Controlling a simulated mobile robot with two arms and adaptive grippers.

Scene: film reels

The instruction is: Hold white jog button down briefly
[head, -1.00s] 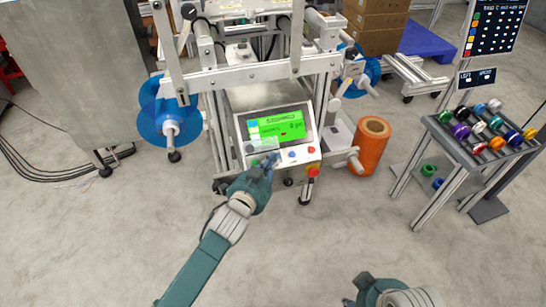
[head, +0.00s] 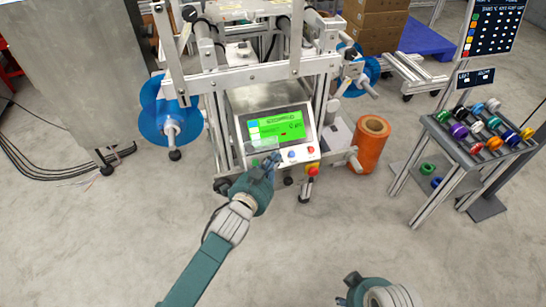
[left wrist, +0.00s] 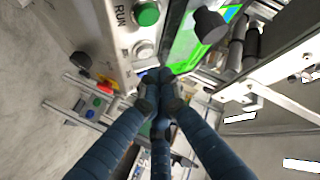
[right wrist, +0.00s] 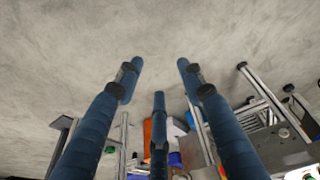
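The control panel (head: 303,143) with its green screen (head: 278,127) faces me on the machine. My left gripper (head: 270,161) is at the panel's lower edge, its fingers covering part of the button row. In the left wrist view a pale grey-white round button (left wrist: 143,49) sits below a green button (left wrist: 146,13) labelled RUN. My left fingers (left wrist: 158,84) are drawn together, empty, close to the white button; I cannot tell whether they touch or press it. My right gripper (right wrist: 160,80) is open and empty, over the floor, away from the machine.
A red stop knob (head: 312,169) on yellow is at the panel's lower right. Blue reels (head: 150,110) flank the machine. An orange roll (head: 371,143) stands right of it. A rack (head: 440,140) with several coloured spools is further right. Front floor is clear.

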